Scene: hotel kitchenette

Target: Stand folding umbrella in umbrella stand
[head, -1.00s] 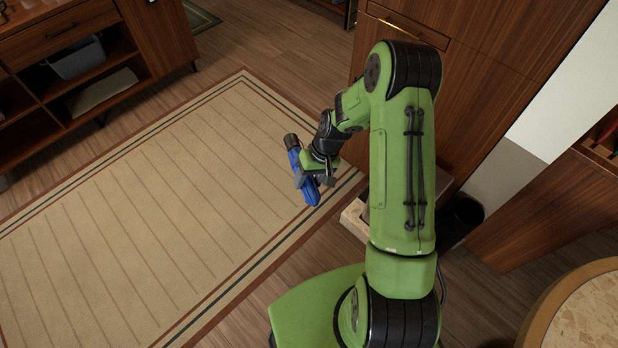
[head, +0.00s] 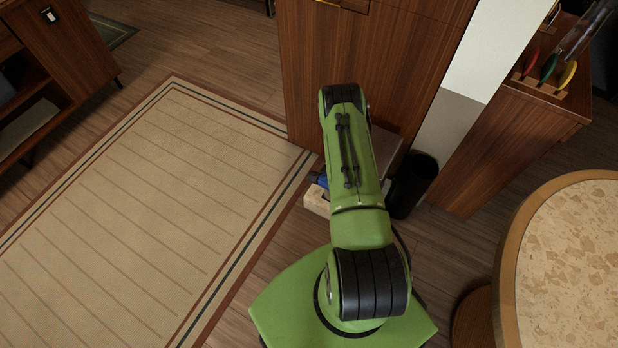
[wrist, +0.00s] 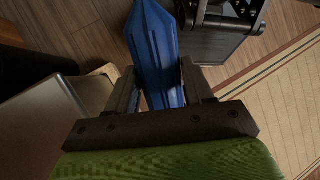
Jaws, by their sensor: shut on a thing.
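The folded blue umbrella (wrist: 153,45) is between the two fingers of my gripper (wrist: 158,72) in the wrist view. The fingers are shut on it, and its tapered end points away from my palm. In the head view only a small blue piece of the umbrella (head: 321,180) shows to the left of my arm. The gripper itself is hidden there behind my arm. A black, open-topped cylinder (head: 412,187), which looks like the umbrella stand, stands on the floor right of my arm. The umbrella is apart from it.
A low light box (head: 317,203) with a pale wooden edge is beside the umbrella, against the tall wood cabinet (head: 300,75). A round table (head: 580,250) stands at the right. A striped rug (head: 150,210) covers the open floor at left.

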